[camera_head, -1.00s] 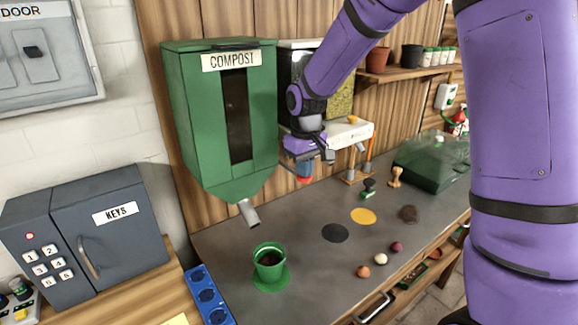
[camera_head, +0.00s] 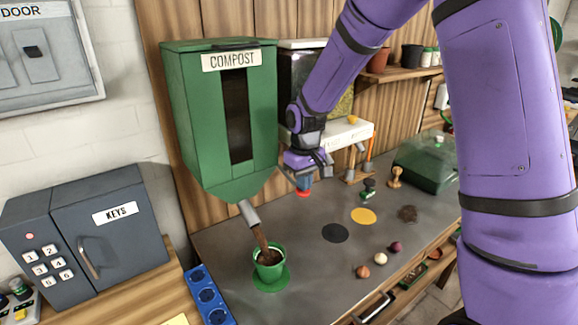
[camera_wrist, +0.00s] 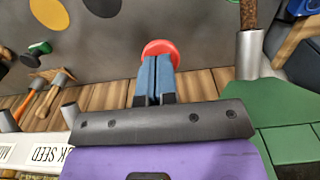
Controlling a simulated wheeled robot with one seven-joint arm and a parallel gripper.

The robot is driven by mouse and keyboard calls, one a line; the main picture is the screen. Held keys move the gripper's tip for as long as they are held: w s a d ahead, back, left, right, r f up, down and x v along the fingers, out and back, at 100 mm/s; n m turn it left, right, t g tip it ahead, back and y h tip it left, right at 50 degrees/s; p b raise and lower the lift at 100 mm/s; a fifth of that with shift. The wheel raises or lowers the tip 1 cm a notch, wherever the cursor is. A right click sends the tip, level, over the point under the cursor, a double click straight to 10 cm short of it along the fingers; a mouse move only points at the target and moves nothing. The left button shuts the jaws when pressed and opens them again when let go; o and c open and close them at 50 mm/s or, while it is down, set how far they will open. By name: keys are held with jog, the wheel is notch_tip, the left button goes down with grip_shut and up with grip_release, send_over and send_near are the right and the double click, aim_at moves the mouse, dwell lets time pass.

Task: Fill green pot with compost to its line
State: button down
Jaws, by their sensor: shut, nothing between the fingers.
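The green compost dispenser (camera_head: 205,120) hangs on the back wall, with a dark window in front. Brown compost (camera_head: 261,238) streams from its grey spout (camera_head: 249,212) into the green pot (camera_head: 268,269), which stands upright on a green saucer (camera_head: 272,284). Dark compost shows inside the pot; I cannot make out its line. My gripper (camera_head: 303,187) is shut and empty to the right of the dispenser, its blue fingertips against a round red knob (camera_head: 302,194). The wrist view shows the red knob (camera_wrist: 160,48) beyond the fingertips, and the spout (camera_wrist: 249,55) with falling compost to their right.
A seed dispenser (camera_head: 345,133) stands behind my gripper. A green lidded box (camera_head: 428,165) is at the right.

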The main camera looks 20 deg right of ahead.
jog(key=shift+s, duration=0.1)
jog(key=shift+r, duration=3.3)
notch_tip(320, 180, up, 6)
jog(key=s+d+r+m+t, duration=0.1)
jog(key=s+d+r, duration=0.1)
jog(key=s+r, duration=0.4)
jog(key=s+d+r+m+t, duration=0.1)
jog(key=s+d+r+t, duration=0.15)
jog(key=s, duration=0.55)
jog(key=s+d+r+m+t, duration=0.1)
jog(key=s+d+t, duration=0.1)
jog(key=s, duration=1.3)
jog(key=shift+s+d+m, duration=0.15)
jog(key=shift+d+m, duration=0.05)
jog(key=shift+m, duration=0.1)
